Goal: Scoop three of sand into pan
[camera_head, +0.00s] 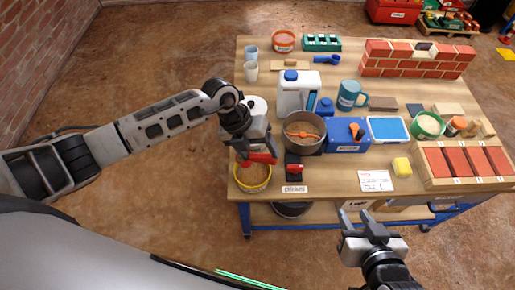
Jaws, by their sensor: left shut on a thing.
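My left gripper (257,155) is shut on a red scoop (262,159), directly above a yellow-rimmed tub (241,186) of brown sand (253,174) at the table's front left corner. The scoop's bowl is too small and covered to make out, so I cannot tell whether it carries sand. A round grey metal pan (322,141) stands right of the tub, with an orange tool and some brown material inside. My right gripper (358,218) is open and empty in front of the table's front edge.
A brick wall (415,62) stands at the back right.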

